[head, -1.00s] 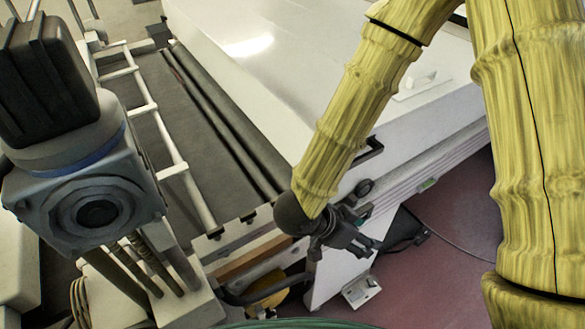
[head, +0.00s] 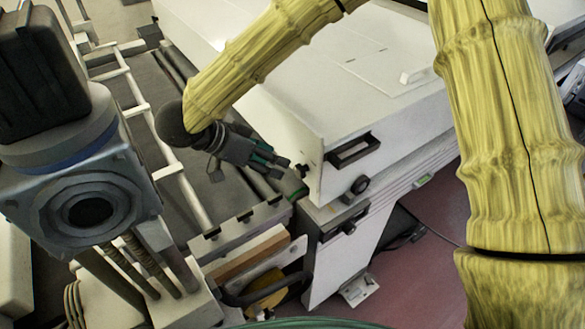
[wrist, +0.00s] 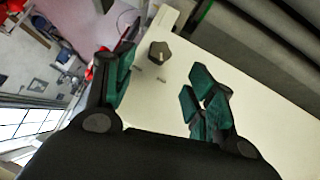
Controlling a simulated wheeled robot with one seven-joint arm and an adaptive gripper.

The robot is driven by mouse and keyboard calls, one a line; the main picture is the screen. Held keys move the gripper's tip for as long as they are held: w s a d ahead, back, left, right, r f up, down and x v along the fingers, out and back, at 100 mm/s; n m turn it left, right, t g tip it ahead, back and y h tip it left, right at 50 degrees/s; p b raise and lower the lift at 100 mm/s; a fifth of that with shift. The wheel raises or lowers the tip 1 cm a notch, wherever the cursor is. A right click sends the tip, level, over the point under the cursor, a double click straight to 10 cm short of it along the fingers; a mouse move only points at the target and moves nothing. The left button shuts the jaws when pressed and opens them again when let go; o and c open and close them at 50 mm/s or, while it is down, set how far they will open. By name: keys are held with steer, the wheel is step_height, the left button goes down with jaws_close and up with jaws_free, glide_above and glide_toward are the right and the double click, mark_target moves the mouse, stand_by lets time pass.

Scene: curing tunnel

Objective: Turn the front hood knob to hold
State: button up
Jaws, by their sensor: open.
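My gripper (head: 268,163) is open and empty, in front of the left end of the white hood (head: 395,105) and above the conveyor. In the wrist view its green-padded fingers (wrist: 160,82) are spread. A dark knob (wrist: 159,53) on a cream panel shows just beyond and between them, apart from them. It bears a pale pointer line, and small labels sit beside it, too small to read.
A black recessed handle (head: 355,150) is above the round knob. A grey machine head (head: 85,190) stands at the near left.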

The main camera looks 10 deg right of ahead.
mark_target(297, 171)
steer(key=p+x, duration=0.2)
steer(key=x, duration=0.6)
steer(key=shift+d+f, duration=0.1)
steer(key=shift+d, duration=0.1)
steer(key=c, duration=1)
